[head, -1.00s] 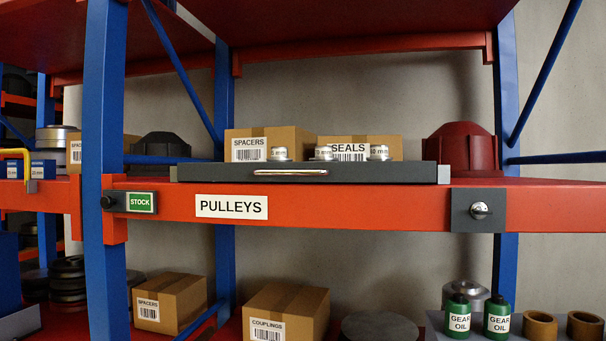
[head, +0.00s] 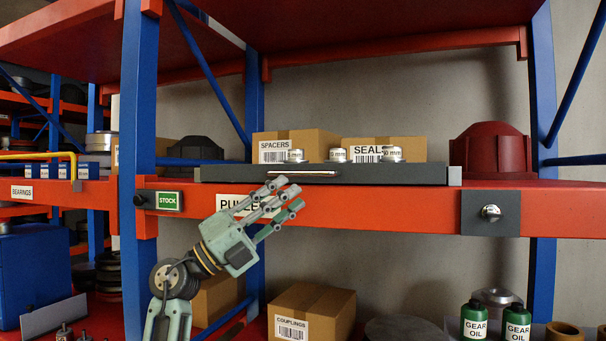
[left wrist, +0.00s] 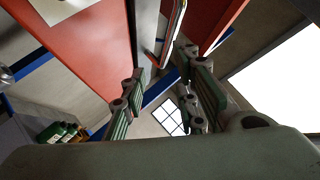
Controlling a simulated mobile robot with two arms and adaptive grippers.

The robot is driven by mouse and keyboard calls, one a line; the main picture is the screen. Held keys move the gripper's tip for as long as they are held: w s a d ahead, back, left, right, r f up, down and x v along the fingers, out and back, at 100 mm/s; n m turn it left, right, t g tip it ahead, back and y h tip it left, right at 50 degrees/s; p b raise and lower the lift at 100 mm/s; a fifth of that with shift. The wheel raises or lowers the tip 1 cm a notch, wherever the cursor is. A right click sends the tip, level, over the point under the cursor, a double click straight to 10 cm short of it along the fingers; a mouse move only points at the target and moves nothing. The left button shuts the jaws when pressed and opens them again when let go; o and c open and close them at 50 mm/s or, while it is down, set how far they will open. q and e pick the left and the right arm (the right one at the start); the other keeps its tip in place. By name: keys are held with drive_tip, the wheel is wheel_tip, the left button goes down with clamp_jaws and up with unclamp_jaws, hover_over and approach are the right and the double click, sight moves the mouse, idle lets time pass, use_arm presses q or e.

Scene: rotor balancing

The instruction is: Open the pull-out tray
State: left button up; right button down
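The pull-out tray (head: 400,174) is a flat dark grey tray on the red shelf beam, with several small silver-topped parts standing in it. Its bar handle (head: 303,173) runs along the front; the tray appears pushed in. My left gripper (head: 286,196) is just below and in front of the handle, pointing up and right, covering part of the PULLEYS label. In the left wrist view the handle (left wrist: 173,38) shows beyond the spread fingers of my left gripper (left wrist: 160,85). The fingers are open, with nothing between them. My right gripper is in neither view.
SPACERS (head: 284,146) and SEALS (head: 384,149) boxes stand behind the tray. A dark red housing (head: 490,150) sits to the right. A blue upright (head: 138,170) stands left of my arm. A COUPLINGS box (head: 312,312) and green GEAR OIL bottles (head: 474,321) are below.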

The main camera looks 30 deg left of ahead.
sight(299, 174)
use_arm(q)
drive_tip(key=s+a+r+g+y, duration=0.1)
drive_tip(key=s+a+r+y, duration=0.1)
drive_tip(key=a, duration=0.2)
drive_tip(key=shift+m, duration=0.3)
drive_tip(key=p+x, duration=0.3)
drive_tip(key=x, duration=0.4)
drive_tip(key=shift+w+r+p, duration=0.1)
drive_tip(key=shift+p, duration=0.2)
drive_tip(key=shift+w+d+r, duration=0.1)
drive_tip(key=shift+w+d, duration=0.2)
drive_tip(key=shift+d, duration=0.05)
drive_tip(key=shift+a, duration=0.1)
clamp_jaws()
